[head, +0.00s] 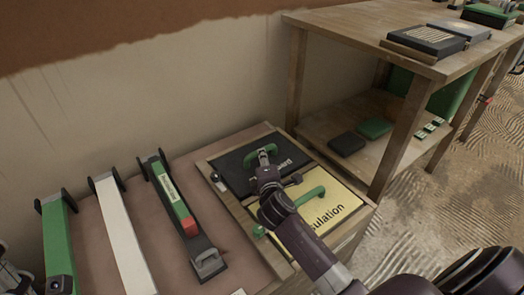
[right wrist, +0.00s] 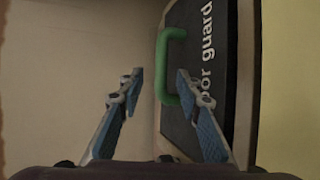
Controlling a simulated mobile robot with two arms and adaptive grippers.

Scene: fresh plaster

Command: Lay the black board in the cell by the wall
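The black board (head: 235,172), marked "guard" and fitted with a green handle (head: 262,154), lies flat in the wall-side cell of a wooden case (head: 210,160). It also shows in the right wrist view (right wrist: 207,120). My right gripper (head: 264,163) is over the board at the handle. In the right wrist view its two blue fingers (right wrist: 158,82) are apart, with part of the green handle (right wrist: 161,65) between them in the picture. I cannot tell whether they touch it. Only a sliver of my left arm shows at the lower left edge.
A yellow insulation board (head: 325,205) with a green handle lies in the cell beside it. A green tool, a white bar (head: 122,235) and a green-black tool (head: 180,215) rest to the left. A wooden table (head: 345,25) with a lower shelf stands at the right.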

